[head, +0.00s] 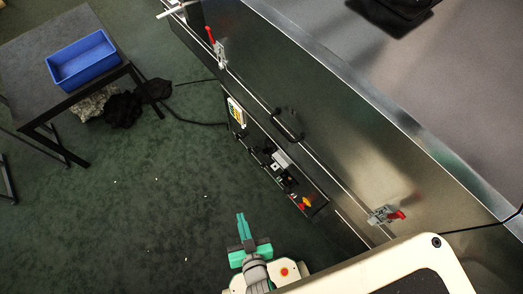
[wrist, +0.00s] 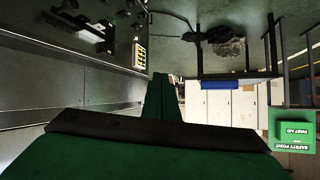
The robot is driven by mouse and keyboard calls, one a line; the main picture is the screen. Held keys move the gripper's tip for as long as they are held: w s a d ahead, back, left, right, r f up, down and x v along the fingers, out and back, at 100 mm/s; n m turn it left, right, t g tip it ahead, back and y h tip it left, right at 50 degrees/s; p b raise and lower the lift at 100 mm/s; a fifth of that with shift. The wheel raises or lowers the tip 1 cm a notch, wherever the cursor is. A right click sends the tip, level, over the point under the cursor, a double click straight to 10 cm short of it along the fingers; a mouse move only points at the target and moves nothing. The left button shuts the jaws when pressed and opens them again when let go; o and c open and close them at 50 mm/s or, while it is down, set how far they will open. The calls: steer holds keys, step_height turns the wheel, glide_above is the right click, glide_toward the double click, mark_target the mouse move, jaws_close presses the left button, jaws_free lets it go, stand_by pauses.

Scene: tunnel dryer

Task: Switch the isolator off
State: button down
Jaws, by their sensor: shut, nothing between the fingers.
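The isolator, a small red and yellow switch (head: 305,202), is at the near lower end of a dark control panel (head: 262,158) on the side of the steel dryer. Its handle position is too small to tell. My gripper (head: 241,215) is in front of the panel, over the floor, to the left of the isolator and apart from it. Its green fingers are together and empty, and they also show in the wrist view (wrist: 162,92). The wrist view is upside down and shows part of the panel (wrist: 95,25) at upper left; I cannot make out the isolator there.
Red-handled toggle clamps (head: 218,48) (head: 385,215) and a black door handle (head: 287,126) stick out from the dryer wall. A table (head: 40,55) with a blue bin (head: 82,60) stands at the upper left. Cables lie on the floor. The green floor between is mostly clear.

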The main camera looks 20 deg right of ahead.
steer(key=w+d+f+m+g+h, duration=0.1)
steer(key=w+d+f+m+g, duration=0.15)
steer(key=w+f, duration=0.55)
steer(key=m+g+h, duration=0.7)
steer(key=m, duration=0.3)
glide_toward(265, 151)
steer(key=v, duration=0.4)
steer(key=shift+s+d+r+t, duration=0.15)
steer(key=shift+s+r+t, duration=0.05)
steer(key=shift+r+t, duration=0.05)
steer(key=x, duration=1)
steer(key=shift+d+r, duration=0.1)
steer(key=shift+d, duration=0.05)
steer(key=shift+h, duration=0.4)
